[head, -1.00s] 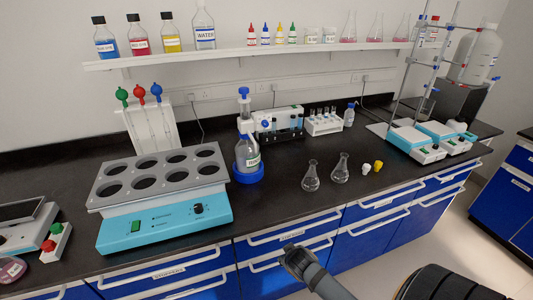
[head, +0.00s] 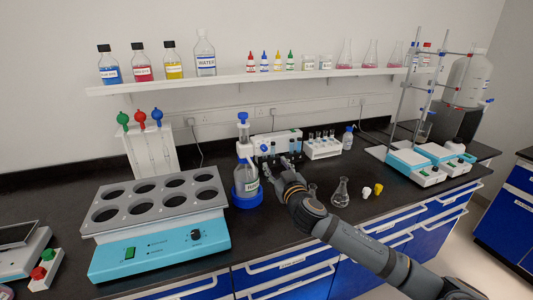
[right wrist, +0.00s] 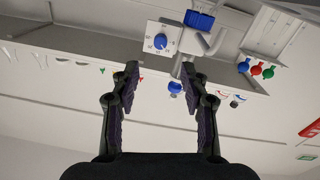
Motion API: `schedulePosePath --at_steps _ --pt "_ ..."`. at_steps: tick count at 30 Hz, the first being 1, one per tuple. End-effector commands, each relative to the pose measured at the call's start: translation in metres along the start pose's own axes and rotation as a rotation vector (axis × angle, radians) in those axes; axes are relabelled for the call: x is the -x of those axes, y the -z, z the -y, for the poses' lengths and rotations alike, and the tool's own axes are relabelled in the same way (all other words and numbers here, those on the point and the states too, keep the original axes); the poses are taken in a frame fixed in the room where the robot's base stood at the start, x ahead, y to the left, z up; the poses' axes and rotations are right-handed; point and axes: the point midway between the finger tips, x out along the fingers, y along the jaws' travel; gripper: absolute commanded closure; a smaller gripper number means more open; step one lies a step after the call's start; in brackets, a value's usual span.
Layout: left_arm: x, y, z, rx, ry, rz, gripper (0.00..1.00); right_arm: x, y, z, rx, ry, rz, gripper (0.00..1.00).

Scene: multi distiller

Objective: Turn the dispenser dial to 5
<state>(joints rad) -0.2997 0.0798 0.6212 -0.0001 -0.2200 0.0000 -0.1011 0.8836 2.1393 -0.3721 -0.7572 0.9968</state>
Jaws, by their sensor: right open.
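The dispenser (head: 243,138) is a white pump head with a blue top on a clear bottle (head: 247,182) in a blue base ring. Its round blue dial (head: 264,148) shows at its right side. In the right wrist view the blue dial (right wrist: 161,41) sits on a white square plate with small marks around it; the setting is too small to read. My right gripper (head: 280,165) is just to the right of the bottle. In the right wrist view the fingers of my right gripper (right wrist: 159,78) are apart and empty, with the dial beyond their tips. My left gripper is not in view.
A teal heating block (head: 160,258) with several round holes stands left of the dispenser. A white instrument (head: 278,138) and a tube rack (head: 323,148) stand behind my right gripper. A flask (head: 340,192) is close to my right arm. A bottle shelf (head: 240,78) hangs above.

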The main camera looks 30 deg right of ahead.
Motion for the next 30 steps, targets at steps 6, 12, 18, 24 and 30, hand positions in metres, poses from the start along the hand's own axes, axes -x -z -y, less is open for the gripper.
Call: schedulePosePath --at_steps 6,12,18,24,30 --pt "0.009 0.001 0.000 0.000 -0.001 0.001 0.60 -0.035 0.003 -0.001 -0.012 -0.004 0.001 0.55" --pt "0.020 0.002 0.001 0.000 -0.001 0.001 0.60 -0.077 0.003 0.001 -0.008 0.000 0.001 0.55" --pt "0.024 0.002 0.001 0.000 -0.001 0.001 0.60 -0.098 0.000 0.001 -0.002 0.001 0.002 0.55" --pt "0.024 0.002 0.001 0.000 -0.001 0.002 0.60 -0.100 -0.001 0.001 -0.001 0.002 0.002 0.55" --pt "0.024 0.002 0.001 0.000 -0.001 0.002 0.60 -0.100 -0.001 0.001 -0.001 0.002 0.002 0.68"
